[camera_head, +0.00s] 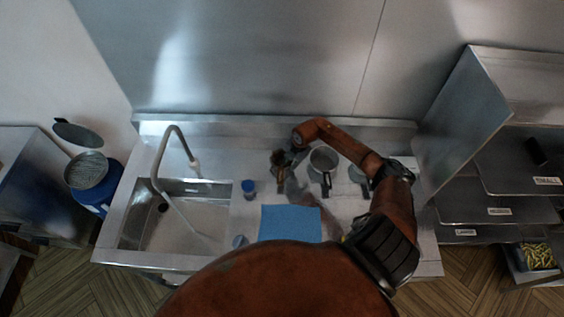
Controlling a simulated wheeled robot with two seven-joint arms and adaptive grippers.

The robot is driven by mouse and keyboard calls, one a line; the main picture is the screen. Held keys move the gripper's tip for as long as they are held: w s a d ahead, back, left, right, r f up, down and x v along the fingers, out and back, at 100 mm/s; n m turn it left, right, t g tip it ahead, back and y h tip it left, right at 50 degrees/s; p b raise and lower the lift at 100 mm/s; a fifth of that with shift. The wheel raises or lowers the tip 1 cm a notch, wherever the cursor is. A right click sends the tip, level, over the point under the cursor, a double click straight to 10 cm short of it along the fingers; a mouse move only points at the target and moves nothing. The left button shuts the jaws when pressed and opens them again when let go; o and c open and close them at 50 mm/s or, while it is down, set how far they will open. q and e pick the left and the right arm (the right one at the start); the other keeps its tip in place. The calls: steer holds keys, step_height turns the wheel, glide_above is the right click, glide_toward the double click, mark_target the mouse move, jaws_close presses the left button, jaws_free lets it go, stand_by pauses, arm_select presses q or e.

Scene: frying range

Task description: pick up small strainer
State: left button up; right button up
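A round grey vessel with a dark handle (322,160) sits on the steel counter. A second, partly hidden round grey utensil (357,174) lies to its right, by my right arm. Either could be the small strainer; I cannot make out mesh. My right arm comes in from the right and arches over the counter. My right gripper (287,164) points down just left of the first vessel, beside a small brown item (277,157). It is small and blurred, so I cannot tell whether it is open or touching anything. My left gripper is out of view.
A sink (140,220) with a tall faucet (172,130) is at left. A blue cup (248,187) and a blue cloth (290,223) lie on the counter. A steel wall closes the back. Shelves (500,210) stand right; a blue barrel (100,200) stands far left.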

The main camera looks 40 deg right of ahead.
steer(key=shift+w+f, duration=0.15)
steer(key=shift+f, duration=0.35)
jaws_close()
